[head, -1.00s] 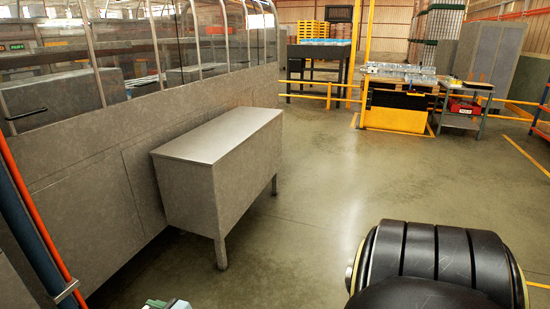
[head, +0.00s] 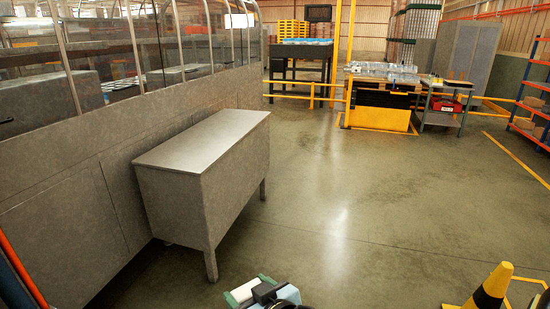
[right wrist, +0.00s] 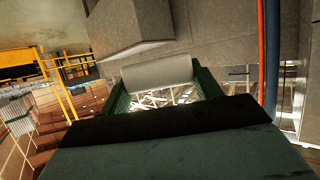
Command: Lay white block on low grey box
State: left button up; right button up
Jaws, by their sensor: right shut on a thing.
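The low grey box (head: 200,139) stands on short legs against the grey wall panel, left of centre in the head view. Its flat top is bare. My right gripper (head: 249,290) is at the bottom edge of the head view, in front of the box and apart from it. It is shut on the white block (head: 241,292), partly cut off there. In the right wrist view the block (right wrist: 157,72) lies crosswise between the green fingers, with the grey box (right wrist: 128,22) beyond it. My left gripper is not in view.
A grey panel with glass above (head: 60,215) runs along the left behind the box. A yellow and black cone (head: 491,286) stands at bottom right. A yellow-black table (head: 380,105) stands farther back. The floor right of the box is clear.

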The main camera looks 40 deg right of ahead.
aim_at(197, 157)
jog(key=z, duration=1.1)
jog(key=i, duration=2.95)
jog(key=u, duration=1.4)
jog(key=i, duration=0.55)
jog(key=u, duration=0.3)
